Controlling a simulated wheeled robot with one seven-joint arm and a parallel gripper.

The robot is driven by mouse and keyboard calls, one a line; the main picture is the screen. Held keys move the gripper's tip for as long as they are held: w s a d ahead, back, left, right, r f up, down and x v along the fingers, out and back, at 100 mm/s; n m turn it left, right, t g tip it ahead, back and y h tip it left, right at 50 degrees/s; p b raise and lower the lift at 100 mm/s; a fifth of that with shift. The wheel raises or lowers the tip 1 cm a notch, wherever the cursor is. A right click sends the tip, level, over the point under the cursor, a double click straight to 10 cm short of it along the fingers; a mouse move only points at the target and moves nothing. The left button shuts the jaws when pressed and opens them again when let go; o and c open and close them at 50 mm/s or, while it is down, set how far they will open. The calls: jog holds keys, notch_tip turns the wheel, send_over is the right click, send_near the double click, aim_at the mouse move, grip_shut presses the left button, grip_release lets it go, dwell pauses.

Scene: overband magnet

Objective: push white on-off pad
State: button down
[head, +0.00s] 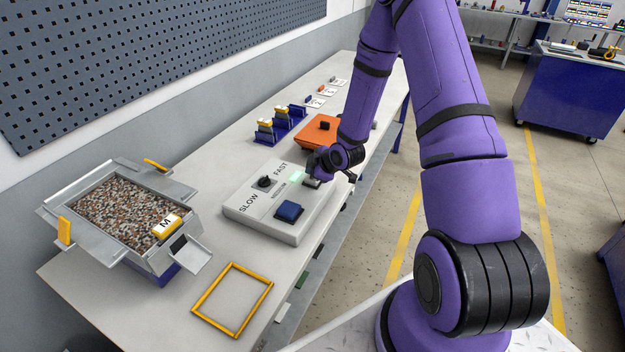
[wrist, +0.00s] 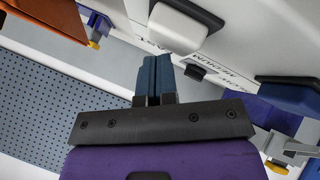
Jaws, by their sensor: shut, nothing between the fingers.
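The white pad (wrist: 178,30) sits in a dark surround on the light grey control box (head: 262,222). A blue pad (head: 289,211) is on the same box and also shows in the wrist view (wrist: 290,96). A black knob (head: 264,183) stands between the SLOW and FAST labels.
An orange block (head: 316,130) and a blue holder (head: 283,125) stand behind. A metal tray (head: 190,226) of gravel with a yellow M piece is at left. A yellow frame (head: 203,292) lies in front.

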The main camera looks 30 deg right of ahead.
jog(key=shift+f, duration=0.5)
dwell(0.4)
jog(key=shift+r, duration=1.2)
jog(key=shift+r, duration=0.1)
jog(key=shift+r, duration=2.9)
